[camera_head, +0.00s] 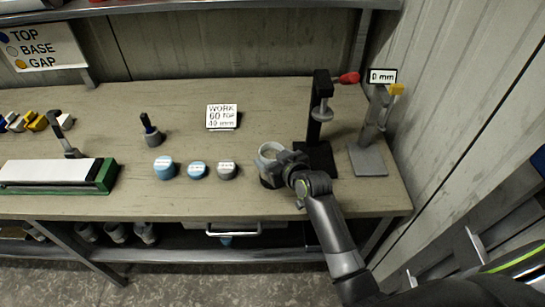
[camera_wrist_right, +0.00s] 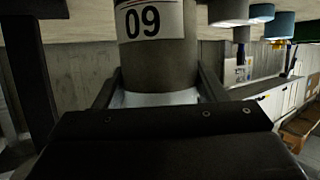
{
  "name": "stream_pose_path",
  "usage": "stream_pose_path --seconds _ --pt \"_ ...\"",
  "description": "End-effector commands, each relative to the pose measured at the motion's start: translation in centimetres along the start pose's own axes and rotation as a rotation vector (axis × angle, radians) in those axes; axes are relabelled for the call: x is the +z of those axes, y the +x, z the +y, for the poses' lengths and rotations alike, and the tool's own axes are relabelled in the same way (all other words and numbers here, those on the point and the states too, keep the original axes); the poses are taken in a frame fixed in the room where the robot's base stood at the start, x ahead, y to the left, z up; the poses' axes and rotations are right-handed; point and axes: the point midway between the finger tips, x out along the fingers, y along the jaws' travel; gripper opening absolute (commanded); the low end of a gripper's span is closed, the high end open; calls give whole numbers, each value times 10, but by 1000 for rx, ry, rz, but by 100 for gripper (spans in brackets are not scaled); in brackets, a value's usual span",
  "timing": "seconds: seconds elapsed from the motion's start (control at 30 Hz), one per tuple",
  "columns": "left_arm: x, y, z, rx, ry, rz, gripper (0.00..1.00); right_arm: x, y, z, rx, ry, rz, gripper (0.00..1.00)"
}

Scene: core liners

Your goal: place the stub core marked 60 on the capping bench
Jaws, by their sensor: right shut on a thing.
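The stub core (camera_head: 268,150) is a grey cylinder with a pale ring at its top. It stands upright at the right part of the capping bench (camera_head: 255,201). In the right wrist view the core (camera_wrist_right: 160,65) carries a white label whose digits look inverted, which fits 60. My right gripper (camera_head: 273,166) is shut on it, with a finger on each side near its pale end. I cannot tell whether the core's lower end touches the bench. My left gripper is not in view.
A black stand with a red handle (camera_head: 320,110) is just behind the core, and a grey stand (camera_head: 367,158) is to its right. Caps, blue (camera_head: 164,168), smaller blue (camera_head: 197,171) and grey (camera_head: 227,171), sit left. A sign (camera_head: 222,117) reads WORK 60 TOP 40 mm.

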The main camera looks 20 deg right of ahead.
Motion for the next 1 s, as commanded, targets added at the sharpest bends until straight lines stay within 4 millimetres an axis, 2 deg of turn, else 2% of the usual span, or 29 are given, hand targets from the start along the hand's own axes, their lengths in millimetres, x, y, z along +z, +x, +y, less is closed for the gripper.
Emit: stream_pose_path --seconds 0.37,0.4,0.57,0.87,1.0 --pt "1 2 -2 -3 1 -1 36 2 2 0 0 -1 5 44" --pt "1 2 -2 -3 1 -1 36 4 2 0 0 0 1 66" --pt "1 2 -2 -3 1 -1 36 4 2 0 0 -1 0 86" --pt "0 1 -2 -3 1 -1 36 2 1 0 0 -1 1 86" --pt "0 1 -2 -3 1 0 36 1 -6 0 1 -1 2 86"
